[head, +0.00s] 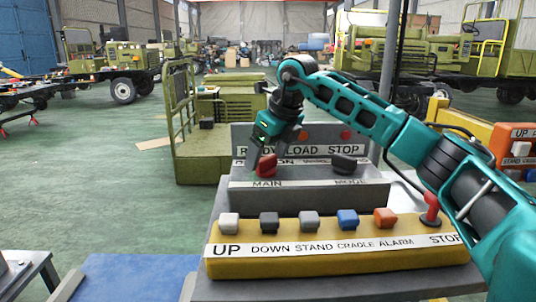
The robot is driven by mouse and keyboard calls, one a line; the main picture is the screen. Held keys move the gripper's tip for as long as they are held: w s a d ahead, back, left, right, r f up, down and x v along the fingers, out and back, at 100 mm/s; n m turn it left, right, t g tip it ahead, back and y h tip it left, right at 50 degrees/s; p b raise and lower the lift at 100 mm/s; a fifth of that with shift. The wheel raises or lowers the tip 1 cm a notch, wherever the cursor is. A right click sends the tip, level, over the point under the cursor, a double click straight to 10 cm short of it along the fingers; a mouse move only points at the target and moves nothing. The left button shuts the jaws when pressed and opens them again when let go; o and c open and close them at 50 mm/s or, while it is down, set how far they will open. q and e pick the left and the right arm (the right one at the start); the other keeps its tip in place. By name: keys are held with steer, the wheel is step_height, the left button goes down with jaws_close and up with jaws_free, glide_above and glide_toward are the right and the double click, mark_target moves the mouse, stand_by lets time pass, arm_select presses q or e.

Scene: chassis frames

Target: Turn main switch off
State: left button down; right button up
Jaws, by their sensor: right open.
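The red main switch knob (267,165) sits above the "MAIN" label on a grey control box (300,197). My right gripper (265,153) reaches in from the right and points down just above and at the red knob. Its jaws are open, and its fingers partly cover the box's upper label. I cannot tell whether a finger touches the knob. My left gripper is not in view.
A black mode knob (344,163) is to the right on the same box. In front, a yellow panel (335,257) carries several coloured buttons and a red stop button (431,207). An orange box (517,147) stands at right. Green floor lies open at left.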

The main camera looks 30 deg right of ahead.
steer(key=c, duration=1.1)
steer(key=shift+o, duration=0.2)
